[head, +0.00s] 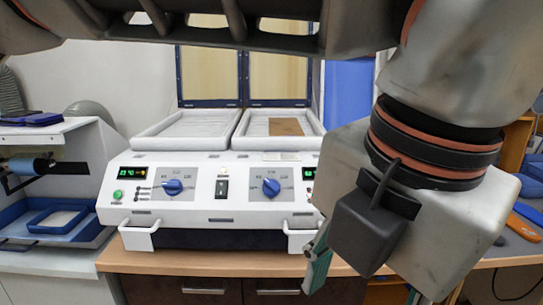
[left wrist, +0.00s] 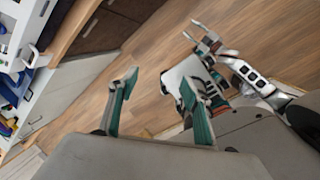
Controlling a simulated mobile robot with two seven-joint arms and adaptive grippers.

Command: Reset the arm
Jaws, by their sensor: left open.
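My left arm crosses the top of the head view and comes down on the right, in front of the machine. Its gripper (head: 363,290) points downward at the lower edge, partly cut off. In the left wrist view the left gripper (left wrist: 150,80) has its teal fingers spread, with nothing between them and the floor beyond. Another silver and dark arm shows at the right of that view, apparently my right arm, with its gripper end (left wrist: 204,40) over the floor.
A white two-bay forming machine (head: 215,208) with blue knobs stands on a wooden counter (head: 150,262). Its lids are raised; a brown piece (head: 286,127) lies in the right bay. A white unit with a blue tray (head: 57,217) stands left. An orange item (head: 523,228) lies right.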

